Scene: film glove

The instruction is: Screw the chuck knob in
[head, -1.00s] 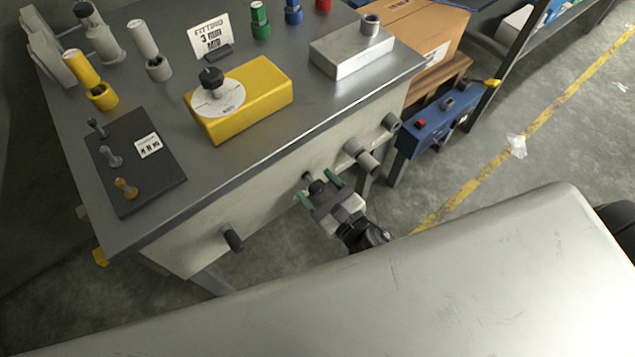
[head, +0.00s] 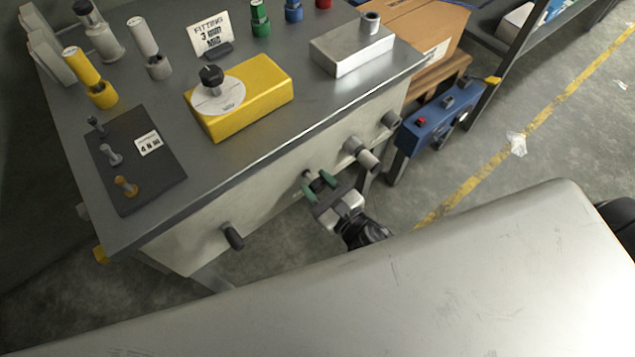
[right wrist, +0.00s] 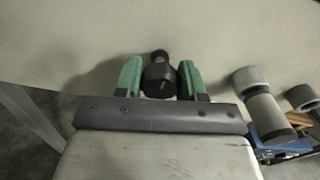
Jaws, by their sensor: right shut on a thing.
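The dark chuck knob (right wrist: 160,80) is at the bench's pale front panel (right wrist: 225,35), with its narrower end towards a small round fitting (right wrist: 160,56) on the panel. How far it is screwed in cannot be told. My right gripper (right wrist: 159,78) is shut on the knob, one green finger on each side of it. In the head view the right gripper (head: 320,183) is below the bench's front edge, and its fingers partly hide the knob (head: 317,185). My left gripper is not in view.
A dark peg (head: 232,237) sticks out of the panel to the left, and grey cylinders (head: 362,153) stick out to the right. On the bench top are a yellow block (head: 255,108), a metal block (head: 345,57) and a dark pegboard (head: 165,172). A blue box (head: 425,127) is at right.

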